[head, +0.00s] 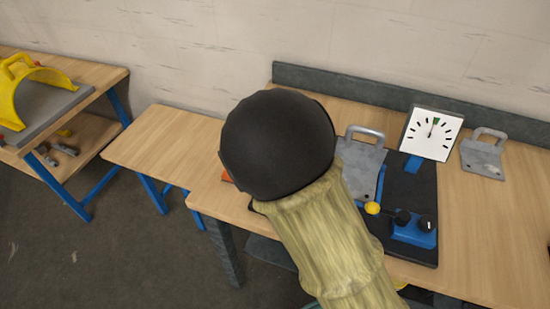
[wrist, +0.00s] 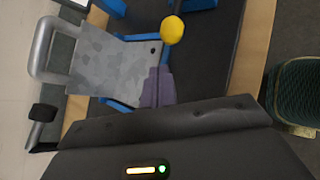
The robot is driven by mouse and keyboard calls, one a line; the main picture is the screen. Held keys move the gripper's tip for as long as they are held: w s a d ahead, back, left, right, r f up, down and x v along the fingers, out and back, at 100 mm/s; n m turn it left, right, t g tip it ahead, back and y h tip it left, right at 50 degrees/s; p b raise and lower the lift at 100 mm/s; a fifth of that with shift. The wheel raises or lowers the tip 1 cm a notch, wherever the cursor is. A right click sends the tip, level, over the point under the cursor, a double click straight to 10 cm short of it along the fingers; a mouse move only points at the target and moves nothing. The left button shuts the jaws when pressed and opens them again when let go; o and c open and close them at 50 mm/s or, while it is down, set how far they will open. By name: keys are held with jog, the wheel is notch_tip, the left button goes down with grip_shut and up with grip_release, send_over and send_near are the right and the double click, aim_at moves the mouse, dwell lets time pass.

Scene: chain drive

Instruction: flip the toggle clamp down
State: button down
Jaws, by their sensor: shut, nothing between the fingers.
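The toggle clamp appears to be the blue block (head: 413,232) with black parts and a yellow-knobbed lever. Its yellow knob (head: 373,208) is left of the block in the head view; I cannot tell exactly how the lever is tilted. In the wrist view the yellow knob (wrist: 172,29) is just beyond my fingertips, with blue parts near the top edge. My gripper (wrist: 157,70) is shut and empty, its fingers over the edge of a grey metal plate (wrist: 110,65). I cannot tell if they touch it. In the head view my arm hides the gripper.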

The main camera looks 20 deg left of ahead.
jog(key=a+n+t+b, duration=0.1)
jog(key=a+n+t, duration=0.1)
jog(key=a, duration=0.1)
jog(key=w+a+f+n+t+y+b, duration=0.1)
jog(key=a+n+t, duration=0.1)
jog(key=a, duration=0.2)
jog(key=a+f+n+t+y+b, duration=0.1)
jog(key=a+n+t, duration=0.1)
jog(key=a+n, duration=0.1)
jog(key=shift+w+a, duration=0.4)
jog(key=shift+a, duration=0.15)
jog(key=a+n+t+y, duration=0.1)
jog(key=a+n+y, duration=0.1)
jog(key=a, duration=0.1)
jog(key=s+a+n+t+y+b, duration=0.1)
jog(key=a+n, duration=0.1)
jog(key=a, duration=0.2)
jog(key=s+a+n+t+y+b, duration=0.1)
jog(key=a+n+t+y, duration=0.1)
jog(key=a, duration=0.2)
jog(key=shift+s+a+y, duration=0.1)
jog(key=shift+a+y, duration=0.05)
jog(key=shift+y, duration=0.15)
jog(key=shift+s, duration=0.1)
jog(key=shift+s+r, duration=0.1)
